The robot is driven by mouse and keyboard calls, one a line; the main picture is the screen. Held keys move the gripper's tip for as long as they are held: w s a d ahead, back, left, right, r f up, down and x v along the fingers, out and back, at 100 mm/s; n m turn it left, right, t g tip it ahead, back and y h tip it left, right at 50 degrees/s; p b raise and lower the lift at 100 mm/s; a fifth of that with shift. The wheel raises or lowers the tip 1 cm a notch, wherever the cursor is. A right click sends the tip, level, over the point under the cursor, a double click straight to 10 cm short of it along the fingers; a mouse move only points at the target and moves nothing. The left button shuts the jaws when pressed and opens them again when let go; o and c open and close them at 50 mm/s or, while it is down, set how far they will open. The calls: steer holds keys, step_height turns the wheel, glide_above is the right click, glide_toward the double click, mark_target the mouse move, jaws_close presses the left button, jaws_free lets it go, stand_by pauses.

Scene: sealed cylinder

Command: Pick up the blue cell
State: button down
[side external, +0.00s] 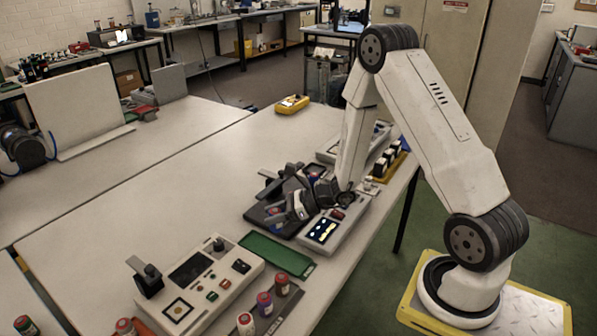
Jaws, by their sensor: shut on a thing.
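My gripper (280,198) is low over a black tray (262,216) near the middle of the table, with its dark fingers pointing left. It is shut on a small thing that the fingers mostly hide. A little blue shows between the fingers, but I cannot tell for sure that it is the blue cell. A blue-purple cylinder with a reddish top (264,303) stands in a row at the front, between a red and white cylinder (245,323) and a dark red one (282,285).
A device with a lit screen (322,230) lies just right of my gripper. A green board (275,254) and a grey control box (199,284) lie in front. A yellow meter (292,104) lies at the back. The table's left middle is clear.

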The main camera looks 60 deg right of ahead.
steer(key=s+r, duration=0.2)
steer(key=s, duration=0.3)
steer(key=shift+s+a+r, duration=0.2)
steer(key=shift+s+a, duration=0.05)
steer(key=shift+d, duration=0.15)
stand_by(0.3)
steer(key=d+r+m+t+h, duration=0.2)
steer(key=d+m+h, duration=0.3)
steer(key=d, duration=1.2)
steer(key=shift+d+r+t, duration=0.3)
steer(key=shift+r, duration=0.05)
